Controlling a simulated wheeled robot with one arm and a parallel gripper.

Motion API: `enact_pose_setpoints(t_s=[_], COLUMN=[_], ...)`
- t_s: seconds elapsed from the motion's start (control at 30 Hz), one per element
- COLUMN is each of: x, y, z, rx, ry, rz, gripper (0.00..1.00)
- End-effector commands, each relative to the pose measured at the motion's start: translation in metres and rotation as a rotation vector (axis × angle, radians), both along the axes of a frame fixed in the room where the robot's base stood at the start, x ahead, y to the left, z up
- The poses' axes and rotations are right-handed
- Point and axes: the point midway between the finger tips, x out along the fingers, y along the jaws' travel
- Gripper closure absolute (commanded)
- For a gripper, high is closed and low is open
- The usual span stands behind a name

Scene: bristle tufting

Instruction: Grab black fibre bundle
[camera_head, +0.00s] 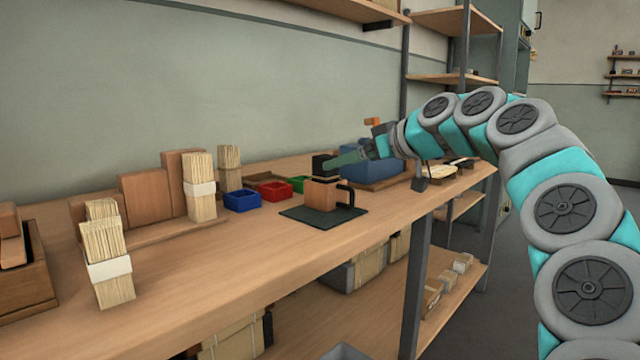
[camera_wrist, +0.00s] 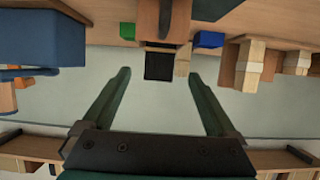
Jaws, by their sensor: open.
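The black fibre bundle appears as a small black block (camera_head: 321,162) just above a wooden block (camera_head: 320,194) with a black handle at its side, on a dark green mat (camera_head: 300,214). My gripper (camera_head: 337,161) reaches in from the right at the bundle's height, its fingertips close to it. In the wrist view the bundle (camera_wrist: 159,66) shows dark between the two open green fingers (camera_wrist: 160,74), near the tips and apart from both. Part of the bundle is hidden behind the fingers in the head view, so I cannot tell whether they touch it there.
Pale banded bundles (camera_head: 110,270) stand further left on the bench. A blue container (camera_head: 385,168) sits behind my gripper. The bench front is clear.

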Motion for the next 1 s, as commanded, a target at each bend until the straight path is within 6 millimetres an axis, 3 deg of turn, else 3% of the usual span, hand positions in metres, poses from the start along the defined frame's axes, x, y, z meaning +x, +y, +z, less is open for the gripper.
enact_pose_setpoints(t_s=[0.6,0.9,1.0], x=[0.037,0.041,0.040], y=[0.047,0.050,0.050], z=[-0.023,-0.025,-0.025], rx=[-0.002,0.000,0.000], ry=[0.002,0.001,0.001], rz=[0.000,0.000,0.000], gripper=[0.07,0.07,0.19])
